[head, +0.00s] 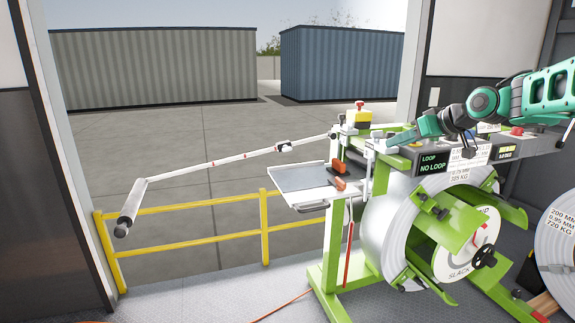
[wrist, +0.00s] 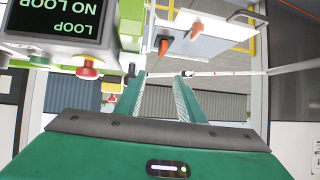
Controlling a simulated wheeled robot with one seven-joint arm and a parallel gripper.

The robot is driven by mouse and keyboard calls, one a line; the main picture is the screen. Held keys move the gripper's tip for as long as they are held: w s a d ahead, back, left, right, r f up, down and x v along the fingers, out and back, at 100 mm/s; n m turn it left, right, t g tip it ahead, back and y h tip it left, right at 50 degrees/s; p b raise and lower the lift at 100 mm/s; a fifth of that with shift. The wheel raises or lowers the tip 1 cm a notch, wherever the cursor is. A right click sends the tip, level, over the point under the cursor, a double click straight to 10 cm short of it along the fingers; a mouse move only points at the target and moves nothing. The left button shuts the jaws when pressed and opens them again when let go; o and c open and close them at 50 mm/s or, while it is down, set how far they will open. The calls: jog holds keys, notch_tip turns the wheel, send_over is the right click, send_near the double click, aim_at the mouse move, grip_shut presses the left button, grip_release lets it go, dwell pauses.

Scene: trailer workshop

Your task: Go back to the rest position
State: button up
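My teal gripper (head: 392,141) is raised at the right of the head view, in front of the green machine's control panel. In the wrist view its two fingers (wrist: 160,80) stand apart with a clear gap between them. Nothing shows between the fingers, so it is open and empty. My arm reaches in from the right edge of the head view.
The green machine (head: 328,250) carries a coil (head: 380,235), a grey tray (head: 300,178) and a NO LOOP display (head: 433,163). A long white bar (head: 215,162) juts left from it. A yellow railing (head: 190,238) crosses the doorway. Another coil (head: 556,238) stands at right.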

jog(key=s+d+f+m+g+h, duration=0.1)
jog(key=s+f, duration=0.6)
jog(key=s, duration=0.9)
jog(key=s+d+f+m+g+h, duration=0.2)
jog(key=s+d+f+m+g, duration=0.2)
jog(key=s, duration=1.3)
jog(key=s+d+f+m+g+h, duration=0.1)
jog(key=s+d+f+m+g, duration=0.2)
jog(key=s+f, duration=0.7)
jog(key=s+m+g, duration=0.2)
jog(key=s+m, duration=0.1)
jog(key=s, duration=0.3)
jog(key=shift+s+g+h, duration=0.3)
jog(key=shift+s+h, duration=0.1)
jog(key=shift+w+f, duration=0.2)
jog(key=shift+w, duration=0.45)
